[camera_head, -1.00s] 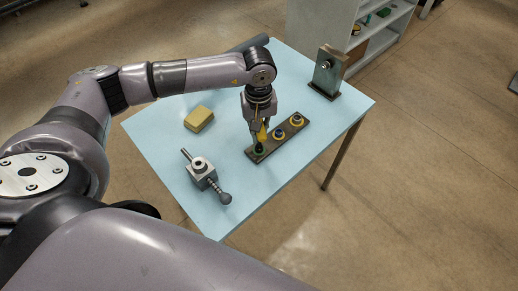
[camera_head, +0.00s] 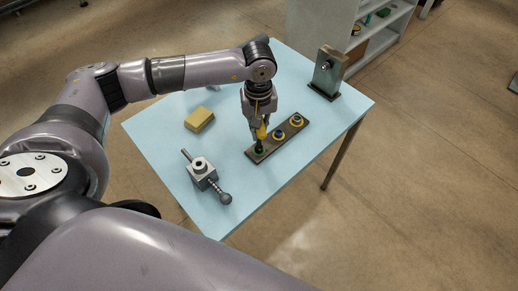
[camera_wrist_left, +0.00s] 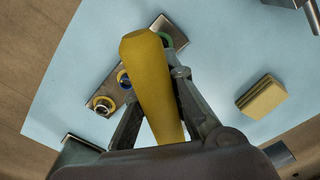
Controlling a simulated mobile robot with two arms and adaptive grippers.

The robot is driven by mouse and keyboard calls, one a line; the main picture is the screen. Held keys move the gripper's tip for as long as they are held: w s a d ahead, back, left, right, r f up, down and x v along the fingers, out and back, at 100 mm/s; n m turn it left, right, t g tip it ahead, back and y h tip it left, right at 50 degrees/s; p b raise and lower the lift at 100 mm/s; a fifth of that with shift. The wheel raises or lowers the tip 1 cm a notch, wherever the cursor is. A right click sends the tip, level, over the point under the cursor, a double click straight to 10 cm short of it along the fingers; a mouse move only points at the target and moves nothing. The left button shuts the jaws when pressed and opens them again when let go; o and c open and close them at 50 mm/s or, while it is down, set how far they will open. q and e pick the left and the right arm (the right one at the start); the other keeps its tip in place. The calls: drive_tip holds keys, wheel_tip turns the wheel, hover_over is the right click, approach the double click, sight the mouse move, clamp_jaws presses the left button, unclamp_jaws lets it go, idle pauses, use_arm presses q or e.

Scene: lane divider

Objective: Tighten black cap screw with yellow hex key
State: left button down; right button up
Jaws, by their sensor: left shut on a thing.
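My left gripper (camera_head: 259,128) points down over the near-left end of a dark plate (camera_head: 269,143) and is shut on the yellow hex key (camera_head: 263,131). In the left wrist view the key's yellow handle (camera_wrist_left: 152,85) stands between the fingers. The key's tip is at or just above the green-ringed spot; contact cannot be told. Which screw is the black one is too small to tell.
A grey metal block with a rod and ball knob (camera_head: 202,174) lies left of the plate. A yellow sponge-like block (camera_head: 199,119) is behind it. An upright metal bracket (camera_head: 327,72) stands at the back right.

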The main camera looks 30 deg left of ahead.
use_arm(q)
drive_tip(key=shift+r, duration=0.75)
drive_tip(key=shift+r+p, duration=0.95)
drive_tip(key=shift+r, duration=1.05)
drive_tip(key=shift+s+d+r+p, duration=0.45)
drive_tip(key=shift+s+d+r, duration=0.35)
drive_tip(key=shift+s, duration=0.2)
drive_tip(key=shift+s+d+r+p, duration=0.4)
drive_tip(key=shift+s+d+r, duration=0.35)
drive_tip(key=shift+s, duration=0.25)
